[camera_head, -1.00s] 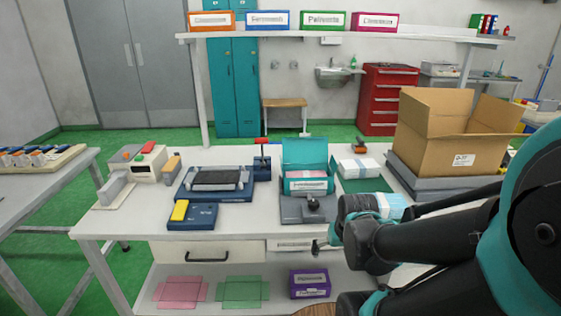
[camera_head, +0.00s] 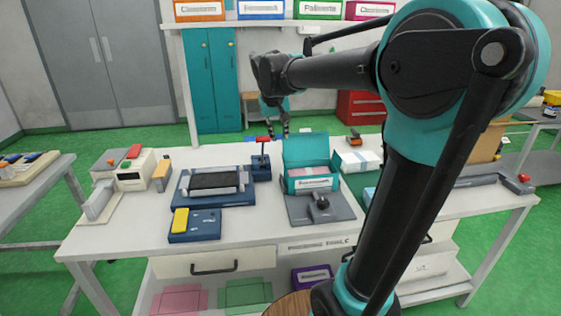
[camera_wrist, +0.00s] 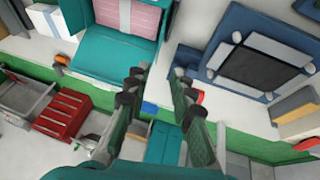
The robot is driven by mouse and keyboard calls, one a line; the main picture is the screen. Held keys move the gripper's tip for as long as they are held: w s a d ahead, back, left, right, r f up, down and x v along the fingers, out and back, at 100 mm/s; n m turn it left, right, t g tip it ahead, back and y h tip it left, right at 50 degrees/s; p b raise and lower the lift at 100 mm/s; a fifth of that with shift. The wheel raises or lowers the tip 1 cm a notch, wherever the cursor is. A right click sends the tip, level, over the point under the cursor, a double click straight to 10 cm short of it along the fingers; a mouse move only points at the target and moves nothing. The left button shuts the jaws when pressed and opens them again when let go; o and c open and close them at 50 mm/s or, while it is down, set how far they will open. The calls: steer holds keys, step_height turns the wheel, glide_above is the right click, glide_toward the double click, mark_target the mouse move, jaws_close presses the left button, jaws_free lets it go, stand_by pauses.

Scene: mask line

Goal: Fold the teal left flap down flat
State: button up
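A teal box (camera_head: 310,184) with pink contents stands on a grey fixture on the bench. My gripper (camera_head: 279,126) hangs fingers-down behind and left of the box in the head view. In the wrist view its two fingers (camera_wrist: 157,84) are spread with nothing between them. They overlap the panel's edge in that picture; contact cannot be told.
A blue fixture with a dark belt (camera_head: 214,182) lies left of the box, with a red-topped lever unit (camera_head: 261,162) between them. A stack of white sheets (camera_head: 358,160) lies to the right.

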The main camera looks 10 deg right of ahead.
steer(key=x, duration=1.6)
steer(key=shift+f, duration=0.15)
steer(key=shift+c, duration=0.6)
jaws_close()
